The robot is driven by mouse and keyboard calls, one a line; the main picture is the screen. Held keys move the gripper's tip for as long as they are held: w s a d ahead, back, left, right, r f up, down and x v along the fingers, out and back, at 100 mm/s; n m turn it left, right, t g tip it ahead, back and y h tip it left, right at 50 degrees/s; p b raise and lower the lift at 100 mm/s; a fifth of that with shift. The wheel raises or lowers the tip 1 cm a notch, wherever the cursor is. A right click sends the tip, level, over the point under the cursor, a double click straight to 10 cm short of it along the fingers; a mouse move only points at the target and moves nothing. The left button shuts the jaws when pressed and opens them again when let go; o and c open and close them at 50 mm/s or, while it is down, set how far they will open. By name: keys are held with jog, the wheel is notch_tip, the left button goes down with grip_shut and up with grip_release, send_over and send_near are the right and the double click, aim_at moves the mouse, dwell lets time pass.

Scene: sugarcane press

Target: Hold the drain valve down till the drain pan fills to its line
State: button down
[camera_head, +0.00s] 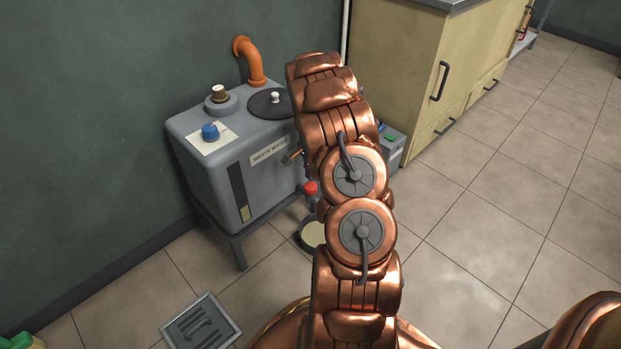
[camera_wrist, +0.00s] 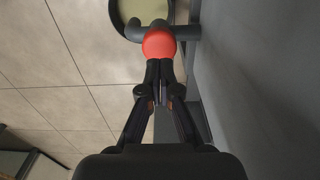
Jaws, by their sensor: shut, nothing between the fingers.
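The drain valve has a red knob (camera_head: 311,188) on a dark fitting at the front of the grey waste tank (camera_head: 218,165). In the wrist view the red knob (camera_wrist: 159,44) is just beyond the tips of my gripper (camera_wrist: 160,70). The gripper is shut and empty, and its tips overlap the knob's lower edge in the picture. I cannot tell whether they touch it. The drain pan (camera_head: 302,246) is a dark round pan on the floor below the valve, with pale liquid in it. It also shows in the wrist view (camera_wrist: 117,20). My arm hides part of the pan, and its line is not visible.
A blue knob (camera_head: 210,131), a dark round lid (camera_head: 268,103) and an orange pipe (camera_head: 250,62) are on the tank's top. A floor grate (camera_head: 201,322) lies at front left. Yellow cabinets (camera_head: 420,65) stand behind at right. The tiled floor at right is clear.

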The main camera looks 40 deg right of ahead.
aim_at(310, 185)
notch_tip(310, 185, up, 8)
jog(key=p, duration=0.2)
jog(key=shift+r, duration=0.2)
dwell(1.2)
